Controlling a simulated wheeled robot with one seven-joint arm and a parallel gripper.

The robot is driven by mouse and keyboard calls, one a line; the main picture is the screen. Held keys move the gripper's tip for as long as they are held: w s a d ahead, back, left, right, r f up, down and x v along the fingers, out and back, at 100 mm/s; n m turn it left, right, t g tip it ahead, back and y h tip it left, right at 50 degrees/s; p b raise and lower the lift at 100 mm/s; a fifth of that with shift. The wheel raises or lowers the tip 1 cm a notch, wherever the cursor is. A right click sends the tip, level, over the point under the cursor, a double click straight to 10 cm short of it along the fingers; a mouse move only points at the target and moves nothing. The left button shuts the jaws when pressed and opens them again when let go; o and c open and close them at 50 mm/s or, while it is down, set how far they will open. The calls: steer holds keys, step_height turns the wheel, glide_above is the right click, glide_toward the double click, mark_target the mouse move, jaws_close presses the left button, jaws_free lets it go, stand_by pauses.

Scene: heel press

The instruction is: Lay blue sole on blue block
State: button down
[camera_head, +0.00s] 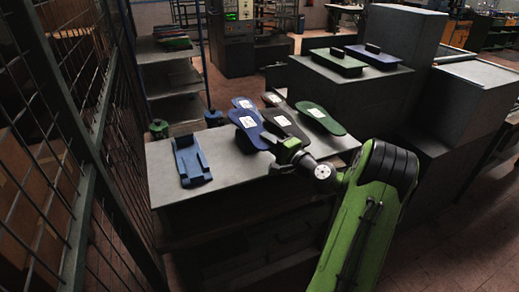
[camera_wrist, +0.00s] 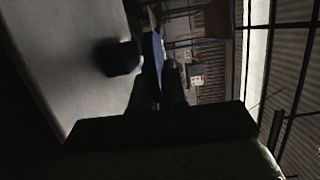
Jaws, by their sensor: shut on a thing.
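A blue sole (camera_head: 248,125) with a white label reaches up and left from my gripper (camera_head: 276,145), which is shut on its near end. It appears raised above the grey table. In the wrist view a thin blue edge (camera_wrist: 158,48) shows beyond my dark fingers (camera_wrist: 158,88); the grip itself is too dark to see clearly. The blue block (camera_head: 191,162) lies at the left of the table, apart from the sole and left of my gripper. Its top looks bare.
Another blue sole (camera_head: 243,103), a dark sole (camera_head: 285,122) and a green sole (camera_head: 320,118) are at the table's back and right. A green piece (camera_head: 339,63) and another blue piece (camera_head: 373,57) sit on a grey stand. A mesh fence (camera_head: 85,130) borders the left.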

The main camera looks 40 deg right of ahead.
steer(key=shift+w+a+f+b, duration=0.15)
steer(key=shift+f+b, duration=0.5)
steer(key=shift+f, duration=1.75)
steer(key=c, duration=1.2)
jaws_free()
steer(key=shift+o, duration=0.2)
